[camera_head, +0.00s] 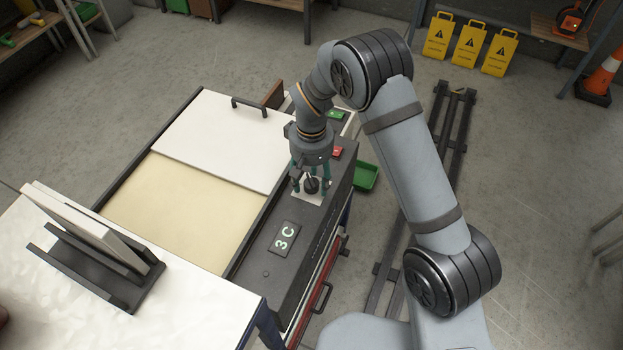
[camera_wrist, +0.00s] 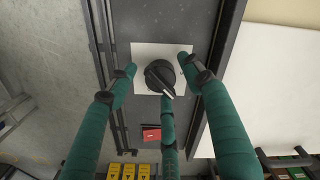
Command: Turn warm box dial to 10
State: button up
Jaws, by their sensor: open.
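The warm box has a dark grey control panel (camera_head: 262,270) along its right side, with a display (camera_head: 285,238) that reads "3 C". The black dial (camera_wrist: 160,76) sits on a white square plate (camera_wrist: 146,52) on that panel. A pale mark on the knob points toward the lower right in the wrist view. My gripper (camera_head: 310,187) is over the dial, pointing down. Its green fingers are open and spread around the knob in the wrist view, with gaps visible to its sides. I cannot tell whether the lower finger touches it. In the head view the fingers partly hide the dial.
A red switch (camera_head: 336,152) and a green one (camera_head: 336,114) lie farther along the panel. A white lid (camera_head: 222,138) with a black handle covers the box's far part. A rack with white panels (camera_head: 95,232) stands at left. A green tray (camera_head: 366,177) is beyond the panel.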

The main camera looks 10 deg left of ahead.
aim_at(311, 180)
notch_tip(311, 180, up, 12)
dwell(0.6)
jog(key=shift+r, duration=0.1)
